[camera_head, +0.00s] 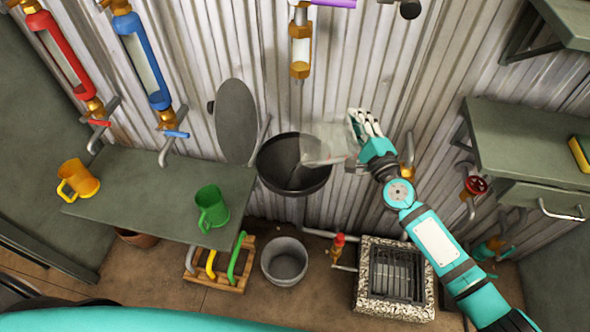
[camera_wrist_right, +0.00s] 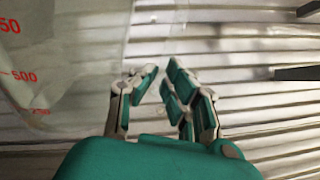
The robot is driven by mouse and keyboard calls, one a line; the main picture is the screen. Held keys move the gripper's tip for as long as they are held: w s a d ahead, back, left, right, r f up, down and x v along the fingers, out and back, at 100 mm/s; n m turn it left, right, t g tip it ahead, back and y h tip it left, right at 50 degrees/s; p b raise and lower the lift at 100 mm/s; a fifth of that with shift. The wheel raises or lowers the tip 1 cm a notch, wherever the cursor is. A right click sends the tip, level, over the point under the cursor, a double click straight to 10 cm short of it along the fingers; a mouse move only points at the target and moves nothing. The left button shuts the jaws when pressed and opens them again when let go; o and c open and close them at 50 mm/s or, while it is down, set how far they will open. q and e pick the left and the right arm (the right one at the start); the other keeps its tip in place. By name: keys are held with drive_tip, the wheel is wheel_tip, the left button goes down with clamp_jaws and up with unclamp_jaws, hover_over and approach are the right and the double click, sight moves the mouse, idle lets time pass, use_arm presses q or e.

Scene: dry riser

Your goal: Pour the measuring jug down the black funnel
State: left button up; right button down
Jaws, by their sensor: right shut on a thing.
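The black funnel (camera_head: 272,178) is a wide round bowl against the corrugated wall, in the middle of the head view. The clear measuring jug (camera_head: 328,146) is tilted to the left, with its mouth end over the funnel's right part. My right gripper (camera_head: 358,137) is shut on the jug at its right side. In the right wrist view the jug (camera_wrist_right: 62,75) shows red markings at the left, and the fingers (camera_wrist_right: 158,92) close on its see-through side. I cannot tell whether liquid is flowing. My left gripper is not in view.
A grey round lid (camera_head: 236,120) stands up left of the funnel. A shelf (camera_head: 140,200) at left holds a yellow mug (camera_head: 80,180) and a green mug (camera_head: 210,208). A bucket (camera_head: 285,262) and a floor drain (camera_head: 395,278) are below. A side counter (camera_head: 525,140) is at right.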

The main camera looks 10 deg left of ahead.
sight(334, 133)
drive_tip(key=shift+s+a+r+n+p, duration=0.15)
drive_tip(key=shift+s+a+n+p, duration=0.2)
drive_tip(key=shift+a+p, duration=0.15)
drive_tip(key=shift+s+a+r+n+p, duration=0.15)
drive_tip(key=shift+s+a+n+p, duration=0.2)
drive_tip(key=shift+a, duration=0.25)
idle(0.7)
drive_tip(key=shift+s+a+r+n+p, duration=0.45)
drive_tip(key=shift+a+r+n+p, duration=0.25)
drive_tip(key=shift+p, duration=0.4)
drive_tip(key=shift+s+a+r+n+p, duration=0.45)
drive_tip(key=shift+a+n+p, duration=0.35)
drive_tip(key=shift+p, duration=0.25)
idle(0.4)
